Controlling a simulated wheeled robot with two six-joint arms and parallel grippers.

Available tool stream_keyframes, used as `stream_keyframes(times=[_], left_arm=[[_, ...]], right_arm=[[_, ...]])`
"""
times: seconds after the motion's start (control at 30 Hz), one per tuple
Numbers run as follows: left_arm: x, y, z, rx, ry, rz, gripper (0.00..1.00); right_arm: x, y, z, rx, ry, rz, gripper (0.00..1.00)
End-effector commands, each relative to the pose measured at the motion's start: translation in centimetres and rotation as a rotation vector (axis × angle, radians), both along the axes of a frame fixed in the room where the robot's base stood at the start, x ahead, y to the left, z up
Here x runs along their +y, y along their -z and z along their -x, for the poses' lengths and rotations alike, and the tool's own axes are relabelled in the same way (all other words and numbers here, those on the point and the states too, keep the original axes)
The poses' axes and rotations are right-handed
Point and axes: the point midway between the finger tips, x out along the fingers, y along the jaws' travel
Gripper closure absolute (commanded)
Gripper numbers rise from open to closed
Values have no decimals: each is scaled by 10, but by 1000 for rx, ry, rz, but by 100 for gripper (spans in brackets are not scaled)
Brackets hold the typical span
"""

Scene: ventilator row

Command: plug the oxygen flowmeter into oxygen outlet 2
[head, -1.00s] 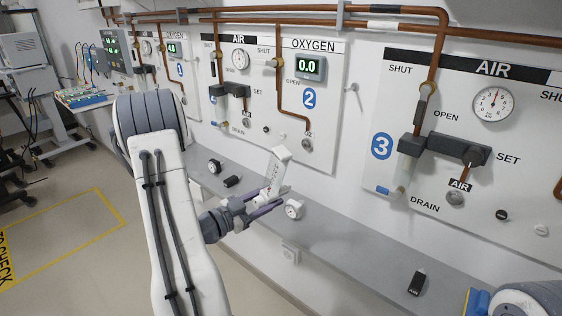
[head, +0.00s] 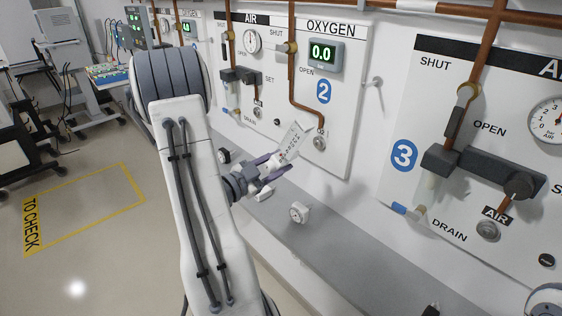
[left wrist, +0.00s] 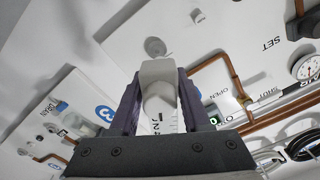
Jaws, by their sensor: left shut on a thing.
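My left gripper (head: 268,170) is shut on the oxygen flowmeter (head: 291,141), a white body with printed marks on its side. It is held tilted, its top leaning right, above the shelf. Oxygen outlet 2 (head: 319,142) is a round metal socket at the lower end of the copper pipe, under the blue 2 sign (head: 324,91). In the head view the flowmeter is just left of the outlet, with a gap in the picture. My right gripper is not in view.
A grey shelf (head: 350,255) runs below the panels. The oxygen display (head: 322,54) reads 0.0. The air outlet of panel 3 (head: 487,230) is further right. A wall hook (head: 375,82) sticks out right of panel 2.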

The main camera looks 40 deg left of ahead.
Motion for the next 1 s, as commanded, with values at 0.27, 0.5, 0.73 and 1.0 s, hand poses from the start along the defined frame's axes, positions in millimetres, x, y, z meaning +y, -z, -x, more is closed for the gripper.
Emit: stream_keyframes(times=[0.27,0.5,0.73,1.0], left_arm=[[-8,-1,-22,-2,13,0,100],[-8,-1,-39,-1,10,-1,100],[-9,-1,-54,-3,9,-1,100],[-7,-1,-55,-2,6,0,100]], right_arm=[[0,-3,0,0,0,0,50],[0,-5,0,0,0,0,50],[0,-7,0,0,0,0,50],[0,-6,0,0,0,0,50]])
